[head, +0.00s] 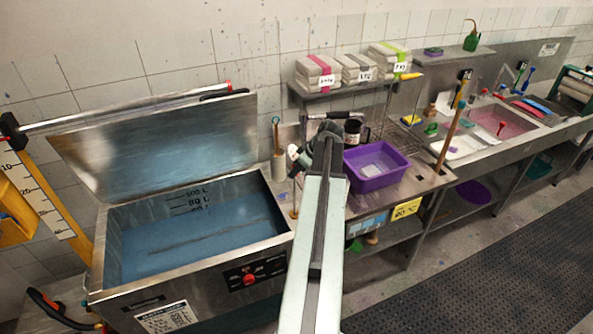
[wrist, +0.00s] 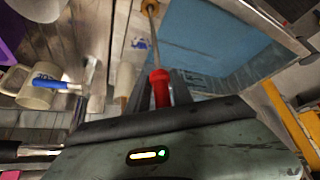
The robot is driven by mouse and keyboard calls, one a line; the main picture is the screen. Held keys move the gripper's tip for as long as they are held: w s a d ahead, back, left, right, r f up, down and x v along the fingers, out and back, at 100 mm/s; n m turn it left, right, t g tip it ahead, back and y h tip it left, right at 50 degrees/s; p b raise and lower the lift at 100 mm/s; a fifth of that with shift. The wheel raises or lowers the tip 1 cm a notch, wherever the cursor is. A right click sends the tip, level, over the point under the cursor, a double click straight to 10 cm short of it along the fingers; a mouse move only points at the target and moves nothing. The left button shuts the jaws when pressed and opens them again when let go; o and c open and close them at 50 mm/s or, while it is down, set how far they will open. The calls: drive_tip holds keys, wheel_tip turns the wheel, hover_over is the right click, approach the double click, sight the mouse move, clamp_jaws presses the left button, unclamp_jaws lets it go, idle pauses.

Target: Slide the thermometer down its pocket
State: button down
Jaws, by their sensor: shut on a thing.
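The thermometer has a red top (wrist: 160,90) and a thin pale stem running up the wrist view. My gripper (wrist: 161,76) is shut on the red top, with a dark finger on either side. The stem's far end meets a small brass-coloured round fitting (wrist: 150,8), which looks like the pocket, beside the blue bath. How deep the stem sits in it I cannot tell. In the head view the fitting (head: 293,213) shows at the tank's right rim, below my gripper, and the thermometer is hard to make out.
The open steel tank (head: 190,240) holds blue liquid, its lid (head: 165,145) raised behind. A purple tub (head: 378,165) and a mug (head: 354,131) stand right of my arm. A wooden-handled tool in a holder (head: 278,165) stands close behind. Sinks (head: 495,125) lie further right.

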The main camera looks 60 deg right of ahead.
sight(296, 210)
drive_tip(key=shift+f+b, duration=10.35)
drive_tip(key=shift+f, duration=0.25)
drive_tip(key=c, duration=1)
unclamp_jaws()
drive_tip(key=shift+c, duration=0.2)
drive_tip(key=shift+r, duration=0.15)
drive_tip(key=p+v, duration=0.6)
drive_tip(key=v, duration=0.1)
drive_tip(key=shift+s+r+p, duration=0.25)
drive_tip(key=shift+p, duration=0.15)
